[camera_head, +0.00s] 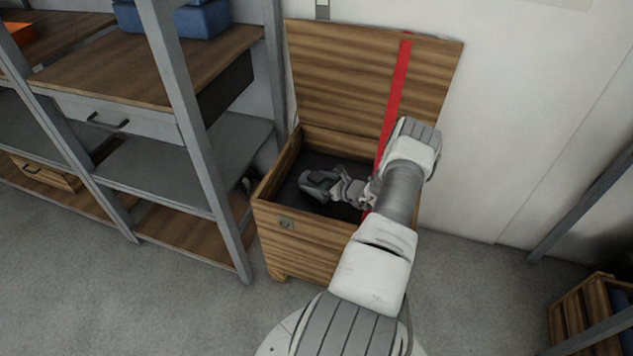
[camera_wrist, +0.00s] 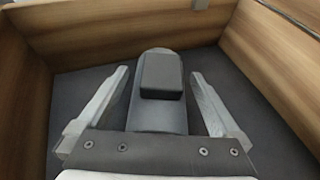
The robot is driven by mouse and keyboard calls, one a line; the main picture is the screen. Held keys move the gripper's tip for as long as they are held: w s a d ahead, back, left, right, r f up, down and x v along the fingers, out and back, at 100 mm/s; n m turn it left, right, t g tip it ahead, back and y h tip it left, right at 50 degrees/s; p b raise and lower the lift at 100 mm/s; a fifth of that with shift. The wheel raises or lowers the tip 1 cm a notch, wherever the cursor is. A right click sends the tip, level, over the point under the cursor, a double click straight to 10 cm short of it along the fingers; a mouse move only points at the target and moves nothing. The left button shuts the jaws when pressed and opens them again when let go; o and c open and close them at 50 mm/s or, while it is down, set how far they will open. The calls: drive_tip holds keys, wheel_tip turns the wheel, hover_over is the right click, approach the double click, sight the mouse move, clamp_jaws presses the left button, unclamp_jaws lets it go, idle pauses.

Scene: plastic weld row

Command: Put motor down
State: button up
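The motor (camera_wrist: 162,75) is a grey rounded body with a dark block on top. It is inside the open wooden box (camera_head: 300,236), seemingly resting on the dark floor. In the head view the motor (camera_head: 317,182) shows partly, at the left of the box interior. My gripper (camera_wrist: 160,80) is open, with one finger on each side of the motor and a visible gap on both sides. In the head view my gripper (camera_head: 345,188) reaches down into the box, partly hidden by my arm.
The box lid (camera_head: 345,80) stands open against the wall, with a red strip (camera_head: 395,95) running down it. A metal shelf unit (camera_head: 185,125) with wooden boards stands close on the left. A wooden crate (camera_head: 580,318) is at the lower right. Bare floor lies between.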

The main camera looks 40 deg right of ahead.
drive_tip(key=shift+r, duration=0.25)
drive_tip(key=p+v, duration=0.3)
drive_tip(key=v, duration=0.9)
drive_tip(key=shift+f, duration=0.1)
